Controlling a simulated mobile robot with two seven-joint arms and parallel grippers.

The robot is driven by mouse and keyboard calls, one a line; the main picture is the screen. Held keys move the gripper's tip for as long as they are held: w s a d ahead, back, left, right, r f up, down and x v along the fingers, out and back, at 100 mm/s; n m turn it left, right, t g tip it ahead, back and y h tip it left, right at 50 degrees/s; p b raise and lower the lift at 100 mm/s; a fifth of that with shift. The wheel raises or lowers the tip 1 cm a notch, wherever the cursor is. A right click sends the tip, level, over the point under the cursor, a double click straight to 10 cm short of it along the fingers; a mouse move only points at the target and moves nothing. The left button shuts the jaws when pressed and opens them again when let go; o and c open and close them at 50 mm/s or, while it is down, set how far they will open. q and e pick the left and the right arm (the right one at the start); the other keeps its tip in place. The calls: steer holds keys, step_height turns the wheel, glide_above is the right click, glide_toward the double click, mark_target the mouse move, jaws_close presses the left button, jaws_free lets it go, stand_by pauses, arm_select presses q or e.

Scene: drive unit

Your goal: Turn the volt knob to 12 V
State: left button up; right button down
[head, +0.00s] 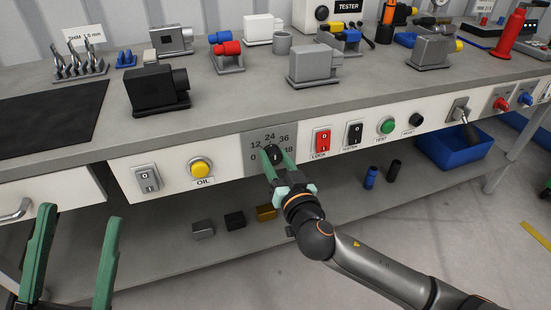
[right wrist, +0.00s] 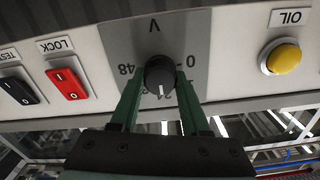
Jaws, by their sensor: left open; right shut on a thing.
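The black volt knob (head: 274,152) sits on a grey dial plate (head: 258,142) on the bench's front panel, with 0, 12, 24, 36 and 48 around it. In the right wrist view the knob (right wrist: 159,74) appears with the labels upside down in layout, and its white mark points down towards the 24, which is partly hidden. My right gripper (head: 275,158) is shut on the knob, one green finger on each side; its fingers also show in the right wrist view (right wrist: 160,92). My left gripper (head: 75,232) is open and empty at the lower left, away from the panel.
Metal blocks stand on the shelf below.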

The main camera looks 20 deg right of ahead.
arm_select(q)
steer(key=shift+r, duration=0.15)
arm_select(e)
steer(key=shift+n, duration=0.3)
steer(key=shift+n+p, duration=0.5)
steer(key=shift+n, duration=0.5)
steer(key=n+p, duration=0.1)
steer(key=n, duration=0.2)
steer(key=shift+r, duration=0.1)
arm_select(q)
steer(key=shift+s+a+r+m+p, duration=0.1)
steer(key=shift+r+m+p, duration=0.1)
steer(key=shift+r+p, duration=0.5)
steer(key=shift+a+r+m+p, duration=0.1)
steer(key=shift+r+m+p, duration=0.15)
steer(key=shift+r, duration=0.85)
arm_select(e)
steer(key=shift+a+n, duration=0.1)
steer(key=shift+n, duration=1.9)
arm_select(q)
steer(key=shift+r, duration=0.15)
arm_select(e)
steer(key=shift+c, duration=1.9)
jaws_free()
